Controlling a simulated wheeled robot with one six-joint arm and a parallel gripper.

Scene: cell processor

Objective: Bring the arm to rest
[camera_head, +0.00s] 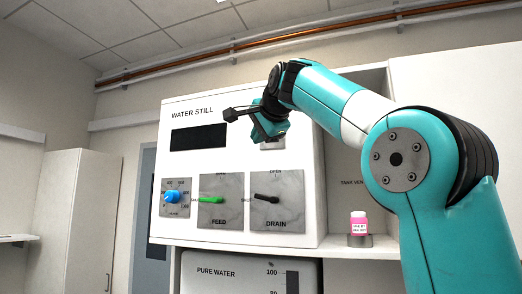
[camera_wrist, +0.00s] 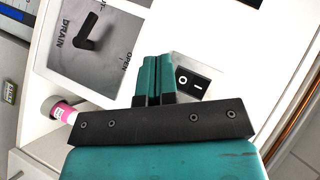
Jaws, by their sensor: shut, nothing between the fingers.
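My teal arm (camera_head: 335,95) reaches up and to the left in the head view, in front of the white water still (camera_head: 330,205). My gripper (camera_head: 268,135) is at its end, in front of the upper right part of the panel. In the wrist view my gripper's teal fingers (camera_wrist: 153,62) are together with nothing between them. They point at the panel close to a black rocker switch (camera_wrist: 188,82). I cannot tell whether they touch it. The gripper partly hides the switch plate in the head view.
Below are a blue knob (camera_head: 172,197), a green feed handle (camera_head: 212,198) and a black drain handle (camera_head: 266,198). A pink bottle (camera_head: 358,222) stands in the tank vent recess to the right. A tall white cabinet (camera_head: 75,220) stands at the left.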

